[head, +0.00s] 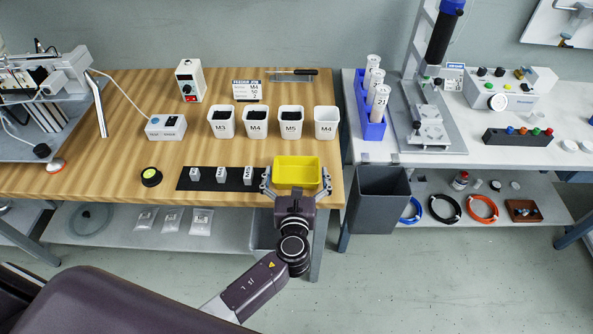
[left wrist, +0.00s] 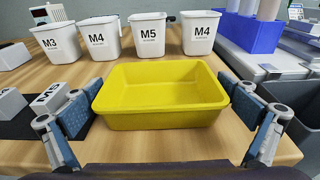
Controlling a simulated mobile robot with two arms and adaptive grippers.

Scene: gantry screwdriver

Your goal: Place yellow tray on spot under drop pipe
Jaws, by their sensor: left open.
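The yellow tray (head: 296,160) is empty and sits upright at the front right of the wooden table. It also shows in the left wrist view (left wrist: 160,120). My left gripper (head: 296,183) is open, with one finger on each side of the tray; in the left wrist view the fingers (left wrist: 165,115) stand close beside its walls, and I cannot tell if they touch. A slanted silver pipe (head: 98,103), seemingly the drop pipe, comes down from the machine at the left. I see no clear marked spot under its lower end. My right gripper is not in view.
Several white bins (head: 256,121) stand behind the tray. A black strip with labelled blocks (head: 222,173) lies just left of it, then a round button (head: 151,177). A sensor box (head: 166,127) stands near the pipe. A grey bin (head: 380,198) is right of the table.

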